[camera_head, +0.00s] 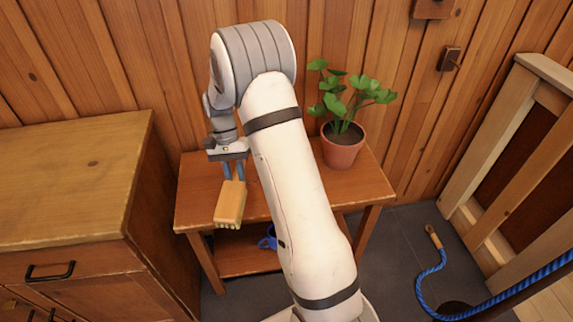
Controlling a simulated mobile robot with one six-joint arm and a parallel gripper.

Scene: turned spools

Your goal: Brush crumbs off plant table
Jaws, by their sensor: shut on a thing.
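The plant table (195,201) is a small wooden table with a lower shelf, against the plank wall. A potted plant (342,150) in a terracotta pot stands upright at its back right. My gripper (234,178) is shut on a yellow-tan wooden brush (230,204) and points down at the left part of the table. Pale bristle tips show at the brush's lower end, near the table's front edge. I cannot tell whether the bristles touch the top. My arm hides the middle of the table, and no crumbs can be made out.
A wooden cabinet (60,190) with dark handles stands close on the left. A blue object (267,239) is on the lower shelf, partly hidden by my arm. A blue rope (428,283) with a wooden handle lies on the dark floor at right, near a pale wooden frame (522,130).

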